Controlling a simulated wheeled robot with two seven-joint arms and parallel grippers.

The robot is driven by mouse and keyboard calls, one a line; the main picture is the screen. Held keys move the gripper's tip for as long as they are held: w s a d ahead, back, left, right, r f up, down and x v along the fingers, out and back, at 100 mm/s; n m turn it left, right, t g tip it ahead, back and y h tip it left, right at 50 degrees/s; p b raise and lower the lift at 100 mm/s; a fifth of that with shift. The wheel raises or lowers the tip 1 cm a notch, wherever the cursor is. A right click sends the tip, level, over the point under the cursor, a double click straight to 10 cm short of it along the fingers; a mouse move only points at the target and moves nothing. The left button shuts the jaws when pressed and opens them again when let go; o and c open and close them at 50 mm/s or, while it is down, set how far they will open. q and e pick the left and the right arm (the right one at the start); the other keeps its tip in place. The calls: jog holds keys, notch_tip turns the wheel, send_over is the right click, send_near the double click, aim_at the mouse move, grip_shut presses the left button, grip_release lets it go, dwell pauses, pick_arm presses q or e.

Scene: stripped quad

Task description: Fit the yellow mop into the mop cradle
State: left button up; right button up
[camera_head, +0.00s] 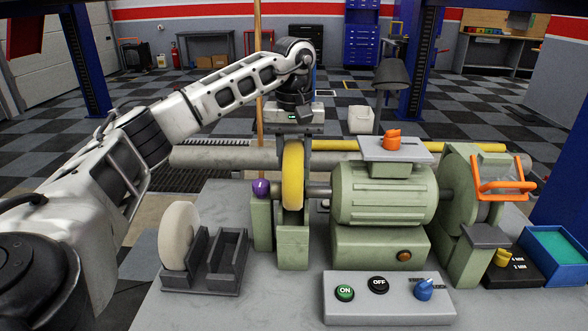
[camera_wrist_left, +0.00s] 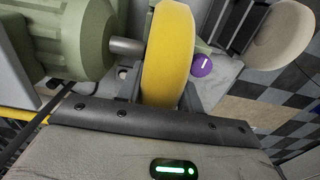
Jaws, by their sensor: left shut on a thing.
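The yellow mop (camera_head: 292,175) is a thick upright wheel at the left end of the green grinder. The grinder's shaft (camera_wrist_left: 128,47) meets its side; I cannot tell whether it is still threaded on it. My left gripper (camera_head: 293,141) comes from above and is shut on the mop's upper rim; the mop also shows in the left wrist view (camera_wrist_left: 168,60) between the fingers. The dark grey mop cradle (camera_head: 207,283) stands on the bench to the left. A white mop (camera_head: 179,236) stands in its left slot; its right slot looks empty. My right gripper is not in view.
A green post with a purple knob (camera_head: 261,187) stands just left of the yellow mop. The grinder body (camera_head: 385,195) is close on the right. A switch panel (camera_head: 389,299) lies in front. Bare bench shows between the cradle and the panel.

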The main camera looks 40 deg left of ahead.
pick_arm(q)
notch_tip(320, 180, down, 3)
jog(key=shift+f, duration=0.1)
jog(key=shift+w+a+f+p, duration=0.1)
jog(key=shift+f+p, duration=0.2)
jog(key=shift+f, duration=0.4)
jog(key=o, duration=1.1)
jog(key=shift+r, duration=0.1)
notch_tip(320, 180, up, 12)
jog(key=shift+r+p, duration=0.1)
jog(key=shift+p, duration=0.2)
